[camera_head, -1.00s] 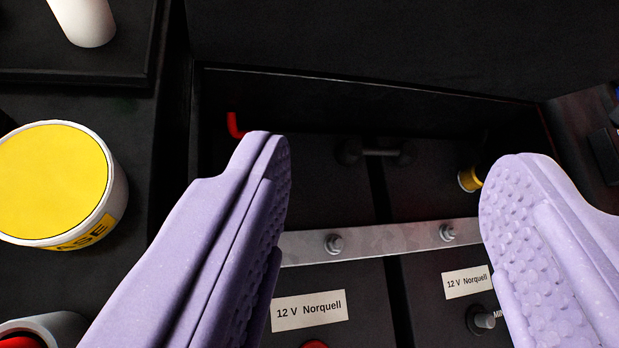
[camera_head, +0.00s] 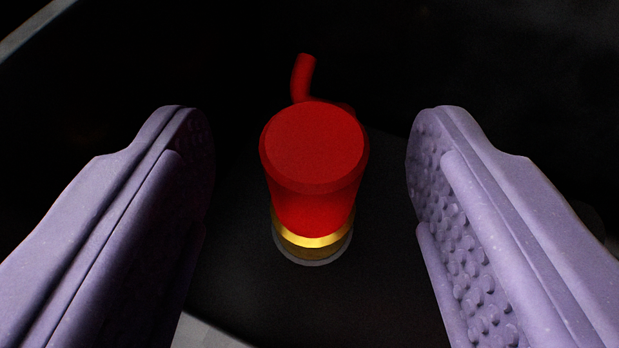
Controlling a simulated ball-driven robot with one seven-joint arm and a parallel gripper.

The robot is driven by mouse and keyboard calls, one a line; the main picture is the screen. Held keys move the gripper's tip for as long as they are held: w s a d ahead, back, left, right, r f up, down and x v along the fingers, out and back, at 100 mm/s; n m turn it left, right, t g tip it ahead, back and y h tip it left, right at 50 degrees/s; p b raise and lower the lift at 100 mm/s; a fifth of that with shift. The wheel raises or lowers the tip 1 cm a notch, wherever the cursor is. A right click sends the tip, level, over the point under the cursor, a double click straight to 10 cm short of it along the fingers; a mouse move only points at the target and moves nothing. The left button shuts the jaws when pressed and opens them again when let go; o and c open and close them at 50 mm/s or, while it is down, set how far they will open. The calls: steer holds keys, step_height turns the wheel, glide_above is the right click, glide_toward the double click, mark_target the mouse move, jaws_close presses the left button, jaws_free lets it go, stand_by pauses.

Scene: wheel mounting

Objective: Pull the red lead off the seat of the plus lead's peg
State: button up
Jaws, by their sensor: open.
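The red lead's end (camera_head: 315,150) is a red cylinder standing in the middle of the head camera view. A short red cable stub (camera_head: 303,78) curves up from behind it. Below the red part is a gold ring (camera_head: 312,241), with a grey rim under it; these look like the seat of the peg, though the peg itself is hidden. My gripper (camera_head: 311,165) is open, with one lilac finger on each side of the red end. There is a clear gap on both sides and neither finger touches it.
A dark surface lies around the seat. A pale strip (camera_head: 215,336) shows at the bottom edge, left of centre. A grey edge (camera_head: 40,25) crosses the top left corner. The rest is too dark to tell.

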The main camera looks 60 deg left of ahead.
mark_target(318, 117)
steer(key=b+x, duration=0.1)
steer(key=x, duration=0.3)
steer(key=shift+w+a+f, duration=0.15)
jaws_close()
steer(key=shift+r, duration=0.3)
steer(key=shift+r+p, duration=0.7)
steer(key=shift+r, duration=0.1)
steer(key=shift+r, duration=0.1)
